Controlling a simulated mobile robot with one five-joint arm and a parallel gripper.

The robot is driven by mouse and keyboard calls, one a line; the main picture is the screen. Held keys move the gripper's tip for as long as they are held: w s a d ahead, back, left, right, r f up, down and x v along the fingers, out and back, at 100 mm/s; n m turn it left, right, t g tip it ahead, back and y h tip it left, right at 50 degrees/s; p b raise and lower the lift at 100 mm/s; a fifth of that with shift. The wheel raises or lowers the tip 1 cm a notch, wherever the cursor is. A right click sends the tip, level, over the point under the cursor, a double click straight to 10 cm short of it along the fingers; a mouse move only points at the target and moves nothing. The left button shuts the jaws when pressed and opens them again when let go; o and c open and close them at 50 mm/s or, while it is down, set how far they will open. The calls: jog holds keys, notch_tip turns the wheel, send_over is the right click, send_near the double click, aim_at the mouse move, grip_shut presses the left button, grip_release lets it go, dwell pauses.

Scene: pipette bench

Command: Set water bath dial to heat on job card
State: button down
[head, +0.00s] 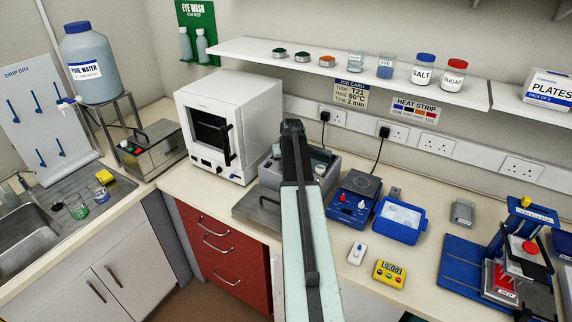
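The job card (351,92) hangs below the wall shelf and reads tube T21, heat 60°C, time 2 min. A grey box-shaped unit (328,161) stands on the bench behind my arm, partly hidden by it. A steel box (155,150) with red and green knobs or lamps stands left of the white oven. I cannot tell for sure which of these is the water bath, and no dial setting is readable. My gripper (292,127) points up in front of the grey unit. I see it from behind, so its fingers' opening does not show.
A white oven (232,117) stands left of my arm. A blue hotplate-like device (354,199), a blue tub (401,220), a yellow timer (389,274) and a blue stand (515,256) are to the right. A shelf (350,70) overhangs the back.

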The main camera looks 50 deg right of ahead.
jog(key=m+g, duration=0.1)
jog(key=m, duration=0.1)
jog(key=m+h, duration=0.1)
jog(key=m, duration=0.2)
jog(key=shift+w+a+m+g, duration=0.15)
jog(key=shift+m+g, duration=0.15)
jog(key=shift+g, duration=0.1)
jog(key=m+g, duration=0.1)
jog(key=m, duration=0.1)
jog(key=m+g+h, duration=0.1)
jog(key=m, duration=0.2)
jog(key=shift+w, duration=0.2)
jog(key=m+g, duration=0.1)
jog(key=m, duration=0.2)
jog(key=m+g, duration=0.1)
jog(key=m, duration=0.1)
jog(key=shift+w+m, duration=0.15)
jog(key=shift+m, duration=0.25)
jog(key=shift+m+g+y, duration=0.35)
jog(key=shift+m, duration=0.75)
jog(key=shift+m+g+y, duration=0.35)
jog(key=shift+m, duration=0.75)
jog(key=c, duration=1.2)
grip_release()
jog(key=shift+w, duration=0.1)
